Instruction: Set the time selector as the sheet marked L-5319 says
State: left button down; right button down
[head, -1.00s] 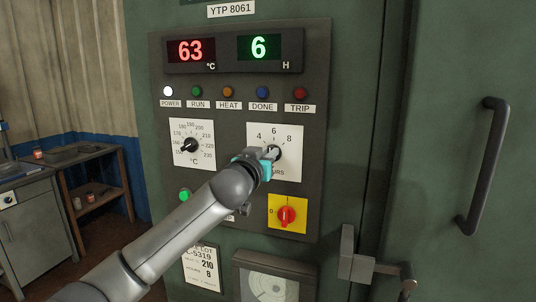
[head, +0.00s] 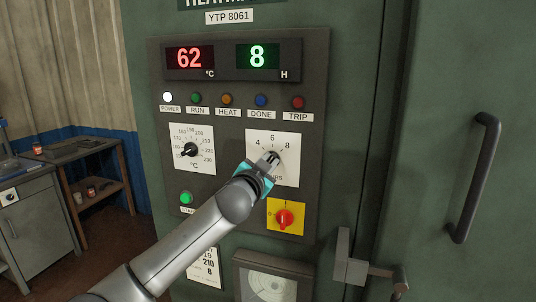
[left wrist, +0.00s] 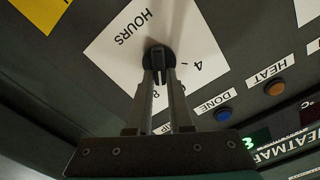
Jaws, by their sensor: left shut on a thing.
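The time selector (head: 275,154) is a dark knob on a white dial plate (head: 290,176) marked 4, 6, 8 and HOURS. My left gripper (head: 267,161) is shut on this knob; in the left wrist view both fingers straddle the knob (left wrist: 158,56). The knob's exact pointing is partly hidden by the fingers. The green hours display (head: 257,56) reads 8. My right gripper is not in view.
The temperature dial (head: 190,149) is left of the time selector, and the red display (head: 189,58) reads 62. Below are a green button (head: 186,198) and a red switch on yellow (head: 284,218). The white POWER lamp (head: 168,97) is lit. A door handle (head: 474,178) stands out at right.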

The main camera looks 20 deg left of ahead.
pick_arm(q)
jog(key=shift+d+m+p, duration=0.1)
jog(key=shift+m+p, duration=0.55)
jog(key=shift+m, duration=0.45)
jog(key=shift+f, duration=0.1)
jog(key=c, duration=0.8)
grip_release()
jog(key=shift+s, duration=0.1)
jog(key=s, duration=0.5)
jog(key=s+b, duration=0.1)
jog(key=s, duration=0.9)
jog(key=shift+a, duration=0.3)
